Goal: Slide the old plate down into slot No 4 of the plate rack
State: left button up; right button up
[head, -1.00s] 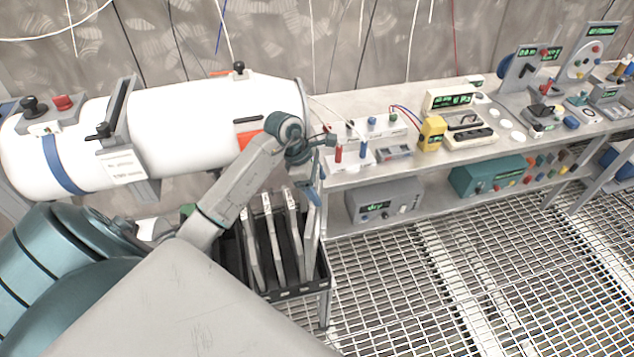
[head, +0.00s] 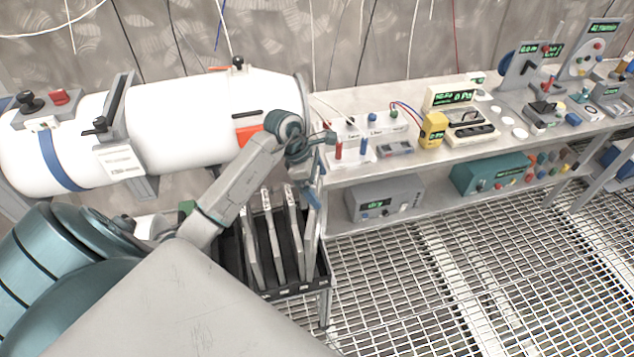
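The black plate rack (head: 290,292) stands low in front of the white cylinder, with several pale upright plates in it. The rightmost plate (head: 312,236), seen nearly edge-on, stands at the rack's right side; I take it as the old plate. Its lower part is inside the rack. My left gripper (head: 313,196) points down at this plate's upper end, with a blue finger against it, and appears shut on it. The plate's top is hidden by the gripper, and slot numbers cannot be read. My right gripper is not in view.
A large white cylinder (head: 180,120) lies behind my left arm. A steel bench (head: 345,178) with instruments stands close to the rack's right. A grey box (head: 385,200) sits on its lower shelf. The grated floor (head: 450,285) at right is clear.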

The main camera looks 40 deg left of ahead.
pick_arm(q)
jog(key=shift+r+p, duration=0.45)
jog(key=shift+p, duration=0.2)
jog(key=shift+r+p, duration=0.35)
jog(key=shift+p, duration=0.15)
jog(key=shift+a+r+b, duration=0.3)
jog(key=shift+a+b, duration=0.1)
jog(key=shift+b, duration=0.5)
jog(key=b+v, duration=0.4)
jog(key=v, duration=0.7)
jog(key=shift+d, duration=0.15)
jog(key=shift+s+f, duration=0.1)
